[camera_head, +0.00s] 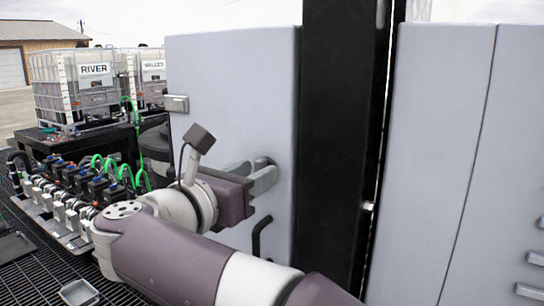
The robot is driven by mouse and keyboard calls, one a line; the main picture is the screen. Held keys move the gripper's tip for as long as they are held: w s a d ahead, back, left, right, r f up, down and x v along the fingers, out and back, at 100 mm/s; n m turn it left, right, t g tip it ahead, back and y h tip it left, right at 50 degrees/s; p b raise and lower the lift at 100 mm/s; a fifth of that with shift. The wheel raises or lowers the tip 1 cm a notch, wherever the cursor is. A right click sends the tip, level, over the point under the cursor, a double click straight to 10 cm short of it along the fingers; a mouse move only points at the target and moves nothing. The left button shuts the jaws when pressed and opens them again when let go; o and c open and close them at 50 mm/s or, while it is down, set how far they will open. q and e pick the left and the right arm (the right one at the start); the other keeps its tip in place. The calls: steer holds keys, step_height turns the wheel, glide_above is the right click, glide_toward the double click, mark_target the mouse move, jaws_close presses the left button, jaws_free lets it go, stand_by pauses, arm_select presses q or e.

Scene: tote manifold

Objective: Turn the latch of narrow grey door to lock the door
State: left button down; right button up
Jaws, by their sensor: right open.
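The narrow grey door (232,78) stands upright in the middle of the view, against a black post. A small dark grey round part that looks like its latch (263,161) shows near the door's right edge, partly hidden by my fingers. My right gripper (256,172) reaches in from the bottom right and is open, its two grey fingers pointing at the door around the latch. I cannot tell whether the fingers touch the latch. A black handle (261,236) sits on the door below the gripper. My left gripper is not in view.
A black post (337,130) stands right of the door, with another grey panel (435,150) beyond it. A hinge (176,103) is at the door's left edge. Valves with green hoses (85,190) and white totes (95,85) stand left. A small tray (79,292) lies on the grating.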

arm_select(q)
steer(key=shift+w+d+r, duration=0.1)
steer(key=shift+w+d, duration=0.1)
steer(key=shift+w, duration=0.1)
arm_select(e)
steer(key=shift+w+d, duration=0.1)
steer(key=shift+w, duration=0.05)
steer(key=shift+c, duration=0.9)
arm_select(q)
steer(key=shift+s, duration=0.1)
arm_select(e)
jaws_close()
arm_select(q)
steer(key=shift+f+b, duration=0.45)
steer(key=shift+b, duration=0.05)
arm_select(e)
steer(key=n, duration=1.7)
steer(key=shift+a+f+n, duration=0.15)
steer(key=shift+a+n, duration=0.1)
steer(key=shift+n, duration=0.15)
